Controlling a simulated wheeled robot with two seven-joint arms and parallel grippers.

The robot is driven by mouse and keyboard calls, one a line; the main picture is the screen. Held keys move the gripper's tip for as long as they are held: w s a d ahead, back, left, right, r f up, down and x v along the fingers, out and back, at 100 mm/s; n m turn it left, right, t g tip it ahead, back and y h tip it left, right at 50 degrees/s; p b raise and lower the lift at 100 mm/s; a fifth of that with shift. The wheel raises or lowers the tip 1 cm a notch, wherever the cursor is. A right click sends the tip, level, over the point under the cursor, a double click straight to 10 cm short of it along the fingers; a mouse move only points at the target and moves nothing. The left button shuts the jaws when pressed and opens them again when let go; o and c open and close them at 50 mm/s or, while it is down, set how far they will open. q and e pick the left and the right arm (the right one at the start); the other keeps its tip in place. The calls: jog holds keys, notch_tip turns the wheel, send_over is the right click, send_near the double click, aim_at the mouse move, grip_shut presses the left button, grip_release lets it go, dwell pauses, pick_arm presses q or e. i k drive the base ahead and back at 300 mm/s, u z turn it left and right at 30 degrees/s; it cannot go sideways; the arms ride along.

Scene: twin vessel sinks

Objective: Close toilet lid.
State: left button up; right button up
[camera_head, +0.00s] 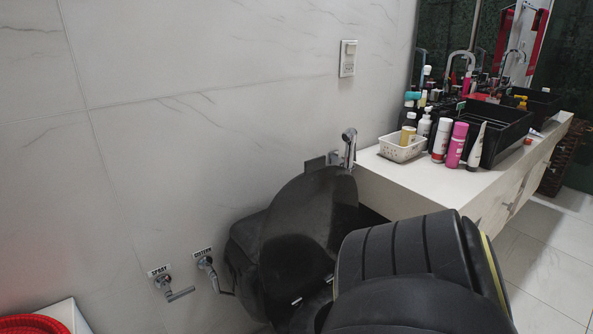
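The black toilet lid (325,195) stands raised, tilted up in front of the dark toilet tank (243,255) by the wall. The toilet bowl is mostly hidden behind a large black ribbed part in the lower right foreground, which looks like my own arm. Neither of my grippers shows in the head view, so I cannot see their fingers or any contact with the lid.
A white counter (405,187) right of the toilet holds a white basket (402,150), several bottles and a black vessel sink (508,132). A spray nozzle (349,140) and wall valves (170,287) stick out near the toilet. A red basin (30,325) is lower left.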

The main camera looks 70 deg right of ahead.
aim_at(304, 229)
jog(key=z, duration=2.4)
